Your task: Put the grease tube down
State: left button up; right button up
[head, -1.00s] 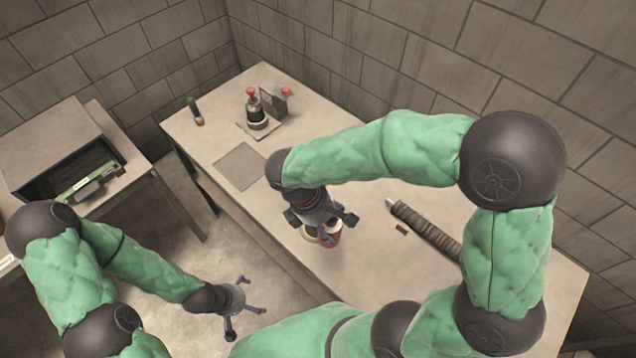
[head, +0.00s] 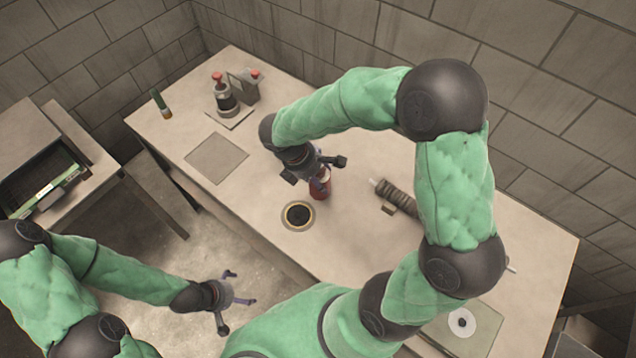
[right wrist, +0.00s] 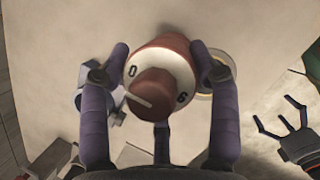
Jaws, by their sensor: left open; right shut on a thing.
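The grease tube, taken as the red cylinder (head: 320,188), is between the fingers of my right gripper (head: 316,174) over the long table. In the right wrist view the tube (right wrist: 158,75) shows a red knob and a white dial with figures. My right gripper (right wrist: 163,68) is shut on it, with fingers on both sides. I cannot tell whether its base touches the table. My left gripper (head: 232,298) is open and empty over the floor, left of the table's front edge.
A brass ring with a dark centre (head: 298,215) lies left of the tube. A ribbed dark tube (head: 398,197) lies to the right. A grey square (head: 216,158), red-knobbed fittings (head: 226,98) and a green tube (head: 161,104) are further left. A round white piece (head: 462,322) lies near right.

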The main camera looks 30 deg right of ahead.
jog(key=shift+w+d+f, duration=0.35)
jog(key=shift+w+f, duration=0.1)
jog(key=shift+f, duration=0.3)
jog(key=shift+w+d+f+b, duration=0.15)
jog(key=shift+f+b, duration=0.35)
jog(key=shift+f, duration=0.4)
jog(key=shift+w+f+b, duration=0.1)
jog(key=shift+f+b, duration=0.4)
jog(key=shift+f, duration=0.35)
jog(key=shift+f, duration=0.15)
jog(key=o, duration=1.4)
